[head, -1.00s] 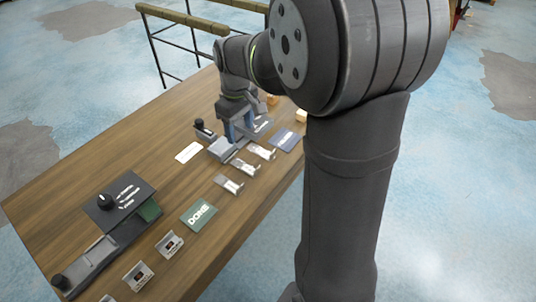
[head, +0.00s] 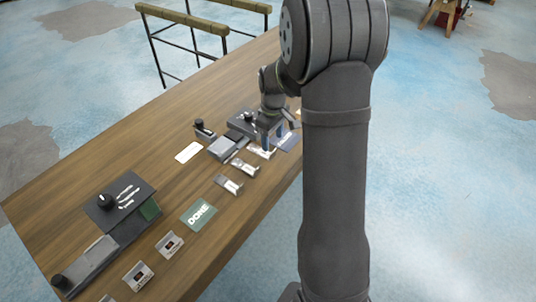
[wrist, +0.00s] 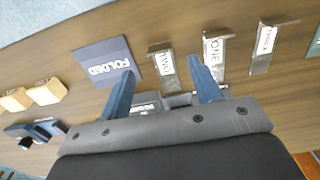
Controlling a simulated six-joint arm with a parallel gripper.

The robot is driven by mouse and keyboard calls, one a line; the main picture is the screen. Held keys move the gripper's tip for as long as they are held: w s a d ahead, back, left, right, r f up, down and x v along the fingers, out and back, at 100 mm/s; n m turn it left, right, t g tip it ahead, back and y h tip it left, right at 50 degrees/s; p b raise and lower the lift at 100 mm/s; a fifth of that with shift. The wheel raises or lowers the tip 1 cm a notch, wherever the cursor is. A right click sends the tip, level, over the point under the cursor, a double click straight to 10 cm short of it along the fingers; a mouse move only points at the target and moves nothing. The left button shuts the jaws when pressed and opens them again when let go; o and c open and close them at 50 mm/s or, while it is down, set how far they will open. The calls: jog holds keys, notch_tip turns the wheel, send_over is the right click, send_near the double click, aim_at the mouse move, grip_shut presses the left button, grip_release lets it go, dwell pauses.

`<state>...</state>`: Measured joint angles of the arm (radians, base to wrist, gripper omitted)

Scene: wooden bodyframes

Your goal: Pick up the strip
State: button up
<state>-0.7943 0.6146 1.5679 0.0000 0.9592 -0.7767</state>
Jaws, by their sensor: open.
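Several small metal strip-like pieces with white labels lie in a row on the table. In the wrist view one (wrist: 163,66) shows between my gripper's fingertips, a second (wrist: 215,50) is just right of the right finger, and a third (wrist: 266,46) is farther right. I cannot tell which one is the task's strip. My gripper (wrist: 160,66) is open, with its blue fingers apart and nothing held. In the head view my gripper (head: 268,143) is over the far end of the row, near the farthest piece (head: 261,152). Whether it touches is unclear.
A blue FOLDED mat (wrist: 104,62) lies left of the fingers; a green DONE mat (head: 198,215) lies nearer. A grey device (head: 226,147) and a white card (head: 188,152) are beside the row. A dark knobbed device (head: 120,197) stands near-left. The table's (head: 110,147) left middle is clear.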

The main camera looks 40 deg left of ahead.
jog(key=shift+d+f, duration=0.1)
jog(key=shift+f, duration=2.95)
jog(key=c, duration=1.1)
